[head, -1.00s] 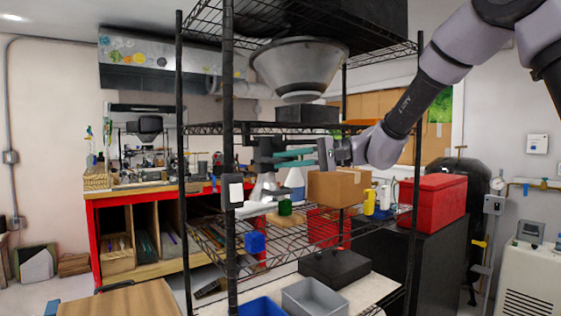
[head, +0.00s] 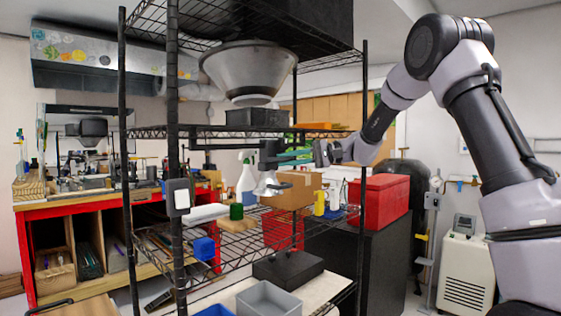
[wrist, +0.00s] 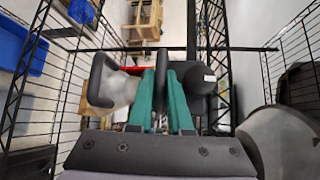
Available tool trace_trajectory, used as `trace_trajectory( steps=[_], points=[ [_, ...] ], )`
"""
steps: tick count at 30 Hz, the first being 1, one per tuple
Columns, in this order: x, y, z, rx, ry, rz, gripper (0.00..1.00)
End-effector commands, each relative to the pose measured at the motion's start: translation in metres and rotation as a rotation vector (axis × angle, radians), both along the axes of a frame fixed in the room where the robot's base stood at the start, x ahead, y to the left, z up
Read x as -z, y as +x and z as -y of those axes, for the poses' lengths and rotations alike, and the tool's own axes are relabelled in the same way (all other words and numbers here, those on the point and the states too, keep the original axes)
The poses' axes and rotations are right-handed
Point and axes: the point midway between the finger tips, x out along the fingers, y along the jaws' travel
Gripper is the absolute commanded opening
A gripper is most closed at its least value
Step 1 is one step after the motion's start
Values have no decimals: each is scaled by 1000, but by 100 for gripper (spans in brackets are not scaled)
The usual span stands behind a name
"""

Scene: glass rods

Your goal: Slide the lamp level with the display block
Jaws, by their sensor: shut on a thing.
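The lamp (head: 270,187) hangs below the middle shelf, a pale bell-shaped shade under a dark mount. In the head view it shows in front of the left edge of a cardboard box, right of a white spray bottle. Its shade also shows left of the fingers in the wrist view (wrist: 122,88). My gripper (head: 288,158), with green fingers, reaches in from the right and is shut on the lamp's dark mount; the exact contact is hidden. A blue block (head: 204,248) and a green block (head: 236,211) are on the shelf below; I cannot tell which is the display block.
The cardboard box (head: 291,191), spray bottle (head: 246,184), yellow bottle (head: 319,203) and red case (head: 380,201) stand around the lamp. The black shelf posts (head: 173,150) and wire shelves frame the space. A metal funnel (head: 248,72) hangs above.

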Motion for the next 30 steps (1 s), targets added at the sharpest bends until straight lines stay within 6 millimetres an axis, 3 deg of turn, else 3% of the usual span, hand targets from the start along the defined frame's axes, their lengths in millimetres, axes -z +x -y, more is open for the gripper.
trace_trajectory(
  steps=[9,10,22,30],
  points=[
    [1,1,1,1,-2,-2,0],
    [1,0,1,1,-2,-1,29],
    [0,1,6,2,0,-1,30],
    [-7,6,54,6,-1,0,30]
  ],
)
